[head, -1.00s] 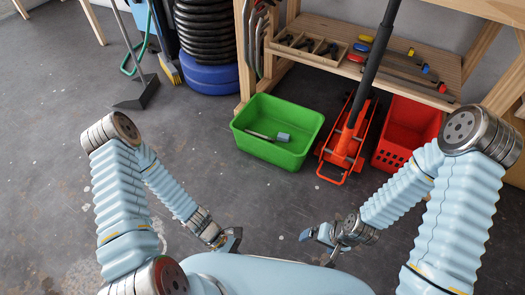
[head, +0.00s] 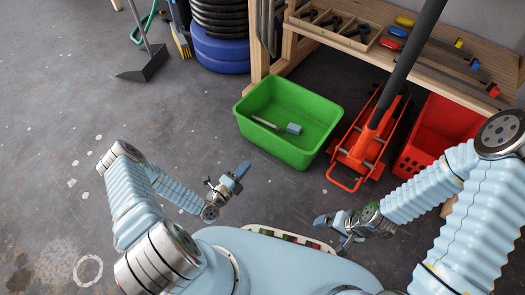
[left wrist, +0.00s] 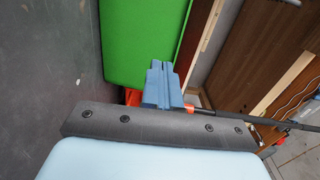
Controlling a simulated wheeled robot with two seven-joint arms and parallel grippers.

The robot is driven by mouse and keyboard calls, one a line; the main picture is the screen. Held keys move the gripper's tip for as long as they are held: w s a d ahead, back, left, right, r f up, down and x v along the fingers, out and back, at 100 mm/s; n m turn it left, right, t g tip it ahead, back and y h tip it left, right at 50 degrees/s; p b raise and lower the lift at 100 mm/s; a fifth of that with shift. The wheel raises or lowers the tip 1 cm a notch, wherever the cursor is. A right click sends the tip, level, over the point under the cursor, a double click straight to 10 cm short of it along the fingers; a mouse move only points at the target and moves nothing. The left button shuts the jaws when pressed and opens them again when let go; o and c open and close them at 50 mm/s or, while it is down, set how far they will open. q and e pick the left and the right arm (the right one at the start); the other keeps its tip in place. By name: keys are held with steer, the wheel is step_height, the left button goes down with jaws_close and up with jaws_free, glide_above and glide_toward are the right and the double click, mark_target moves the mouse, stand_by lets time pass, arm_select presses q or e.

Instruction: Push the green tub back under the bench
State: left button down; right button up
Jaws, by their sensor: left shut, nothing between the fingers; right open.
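The green tub (head: 283,152) stands on the floor in front of the bench, its back edge close to the bench's front legs. It holds a grey tool with a pale block-like end (head: 293,128). My left gripper (head: 239,172) is shut and empty, in front of the tub's front left side and apart from it. In the left wrist view the shut blue fingers (left wrist: 163,85) point towards the green tub (left wrist: 142,35). My right gripper (head: 322,220) is open and empty, low in front of my body, nearer to me than the tub.
A red floor jack (head: 360,150) with a long dark handle stands just right of the tub, and a red crate (head: 437,135) stands beyond it. The wooden bench (head: 440,72) carries tools. Stacked black and blue tyres (head: 221,56) stand to the left. The floor left of the tub is clear.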

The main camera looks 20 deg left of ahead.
mark_target(271, 139)
arm_select(q)
steer(key=b+x, duration=0.2)
steer(key=x, duration=1.1)
steer(key=shift+w+d+r, duration=0.1)
steer(key=shift+w+d, duration=0.05)
steer(key=shift+w, duration=0.1)
arm_select(e)
step_height(271, 139, down, 2)
steer(key=shift+f, duration=0.2)
